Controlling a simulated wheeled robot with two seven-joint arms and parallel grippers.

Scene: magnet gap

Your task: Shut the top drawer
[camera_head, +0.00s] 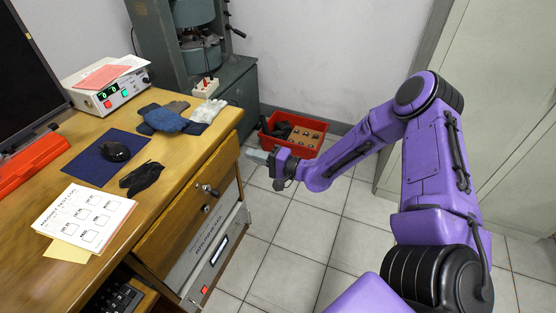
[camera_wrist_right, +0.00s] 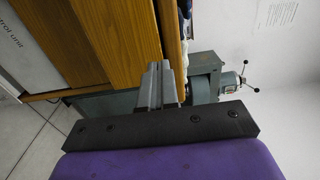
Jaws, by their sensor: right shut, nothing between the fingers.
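The top drawer (camera_head: 188,207) is a wooden front under the desk top, with a keyed lock in it. In the head view I cannot tell how far it stands out. My right gripper (camera_head: 254,155) is shut and empty, just off the far end of the drawer front, over the floor. In the right wrist view the grey fingertips (camera_wrist_right: 160,68) overlap the wooden drawer front (camera_wrist_right: 118,40); I cannot tell if they touch it. My left gripper is out of view.
The wooden desk (camera_head: 108,128) carries a mouse, gloves, a paper sheet and a power supply (camera_head: 108,90). A red crate (camera_head: 292,133) stands on the floor beyond my gripper. Tiled floor (camera_head: 305,220) is clear right of the desk.

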